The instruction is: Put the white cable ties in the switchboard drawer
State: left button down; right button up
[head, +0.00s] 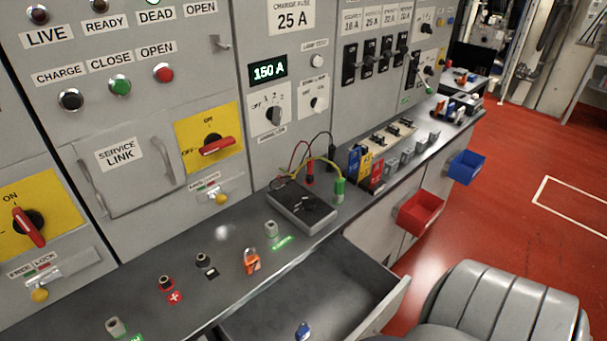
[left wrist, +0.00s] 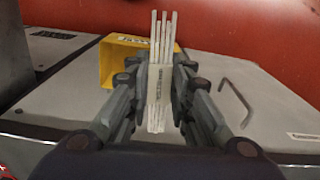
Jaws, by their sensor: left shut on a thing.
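The white cable ties (left wrist: 161,40) are a bundle of thin white strips with a pale band around it. My left gripper (left wrist: 160,88) is shut on the bundle in the left wrist view and holds it upright between its fingers. The contact under the bundle is hidden. The switchboard drawer (head: 394,304) is pulled open below the bench ledge in the head view, its dark inside showing. Neither gripper shows in the head view, so the distance from the ties to the drawer cannot be told.
In the left wrist view a yellow bin (left wrist: 118,64) and an L-shaped key (left wrist: 236,100) are on a grey surface. In the head view a meter box (head: 302,208) and an orange padlock (head: 251,261) are on the ledge; a red bin (head: 420,212) hangs beyond the drawer.

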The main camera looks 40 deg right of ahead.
aim_at(333, 305)
jog(key=k+l, duration=0.1)
jog(key=l, duration=0.35)
jog(key=l+u, duration=0.15)
jog(key=l, duration=0.35)
jog(key=k+l, duration=0.15)
jog(key=l, duration=0.25)
jog(key=k+l+u, duration=0.15)
jog(key=l, duration=0.35)
jog(key=k+l, duration=0.1)
jog(key=l, duration=0.35)
jog(key=k+l+u, duration=0.15)
jog(key=l, duration=0.25)
jog(key=k+l, duration=0.1)
jog(key=l, duration=0.35)
jog(key=k+l+u, duration=0.15)
jog(key=l, duration=0.25)
jog(key=i, duration=0.45)
